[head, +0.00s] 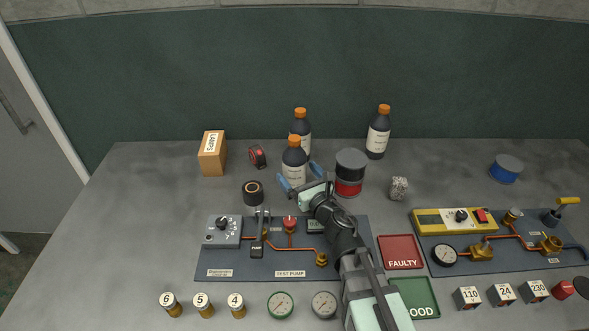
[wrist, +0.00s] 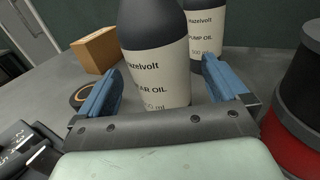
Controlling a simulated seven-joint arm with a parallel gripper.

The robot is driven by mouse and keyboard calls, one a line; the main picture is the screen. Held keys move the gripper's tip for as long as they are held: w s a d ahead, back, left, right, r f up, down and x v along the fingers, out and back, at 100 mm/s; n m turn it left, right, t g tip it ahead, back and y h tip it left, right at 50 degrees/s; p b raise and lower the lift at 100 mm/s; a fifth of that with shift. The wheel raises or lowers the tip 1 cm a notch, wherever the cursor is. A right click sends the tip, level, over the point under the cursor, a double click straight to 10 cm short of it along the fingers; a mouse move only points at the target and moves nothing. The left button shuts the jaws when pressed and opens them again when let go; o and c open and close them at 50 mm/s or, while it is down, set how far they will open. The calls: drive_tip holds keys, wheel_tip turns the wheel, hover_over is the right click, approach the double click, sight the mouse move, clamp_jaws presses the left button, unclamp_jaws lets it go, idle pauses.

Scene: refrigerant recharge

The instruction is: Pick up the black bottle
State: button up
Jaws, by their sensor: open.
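Three black bottles with orange caps and pale labels stand upright on the grey table. The nearest black bottle (head: 294,163) is in front of my gripper; in the wrist view this bottle (wrist: 155,60) stands between the blue fingers, its label partly reading "AR OIL". A second black bottle (head: 301,127) is just behind it, and in the wrist view it (wrist: 207,25) reads "PUMP OIL". The third bottle (head: 378,134) stands farther right at the back. My gripper (head: 300,178) is open, one finger on each side of the nearest bottle. I cannot tell whether either finger touches it.
A black and red can (head: 350,172) stands close right of my gripper. A dark roll (head: 253,192) and a red tape measure (head: 257,156) lie left, near a cardboard lamps box (head: 213,155). The test pump panel (head: 215,262) lies under my arm. The table's left side is clear.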

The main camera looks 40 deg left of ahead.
drive_tip(key=shift+x, duration=2.4)
drive_tip(key=c, duration=1.4)
